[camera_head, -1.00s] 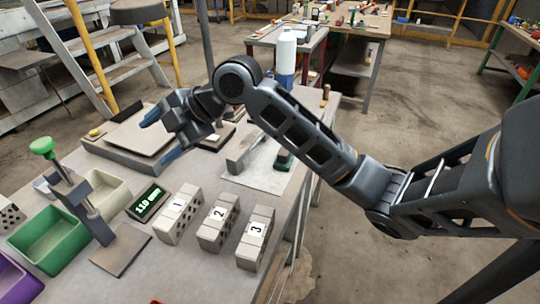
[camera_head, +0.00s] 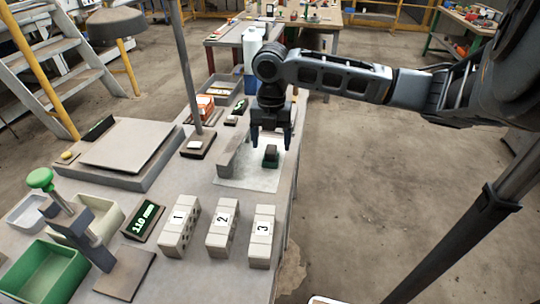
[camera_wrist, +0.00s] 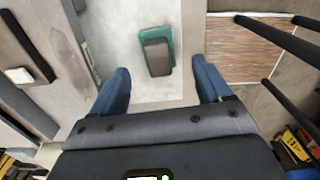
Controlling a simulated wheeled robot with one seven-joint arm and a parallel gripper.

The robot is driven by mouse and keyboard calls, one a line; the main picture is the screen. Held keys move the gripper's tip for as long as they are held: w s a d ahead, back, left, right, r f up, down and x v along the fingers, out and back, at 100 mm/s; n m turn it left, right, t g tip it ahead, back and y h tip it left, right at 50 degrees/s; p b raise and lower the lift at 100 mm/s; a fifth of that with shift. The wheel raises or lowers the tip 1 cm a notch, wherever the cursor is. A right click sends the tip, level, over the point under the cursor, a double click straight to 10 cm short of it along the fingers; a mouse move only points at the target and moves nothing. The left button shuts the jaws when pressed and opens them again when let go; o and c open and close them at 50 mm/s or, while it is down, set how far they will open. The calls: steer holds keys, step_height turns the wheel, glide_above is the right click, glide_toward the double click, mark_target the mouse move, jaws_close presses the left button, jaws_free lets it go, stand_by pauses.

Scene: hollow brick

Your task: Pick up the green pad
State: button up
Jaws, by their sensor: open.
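The green pad (camera_head: 270,162) lies on a pale sheet on the bench, with a dark block on its top. In the wrist view the green pad (camera_wrist: 169,36) shows as a green edge around the grey-brown block (camera_wrist: 157,57). My gripper (camera_head: 270,147) points down above the pad, its two fingers apart and empty. In the wrist view the blue fingertips (camera_wrist: 160,72) stand to either side, with the pad between and slightly ahead of them. I cannot tell the exact height left between fingertips and pad.
Numbered hollow bricks (camera_head: 222,229) stand nearer me. A thin upright post (camera_head: 186,60) rises left of my gripper. The bench's right edge is close to the pad.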

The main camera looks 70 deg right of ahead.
mark_target(271, 149)
steer(key=f, duration=0.2)
steer(key=f+p, duration=0.1)
steer(key=f, duration=0.2)
steer(key=shift+d, duration=0.2)
steer(key=shift+c, duration=0.3)
steer(key=shift+r, duration=0.1)
steer(key=c, duration=1.1)
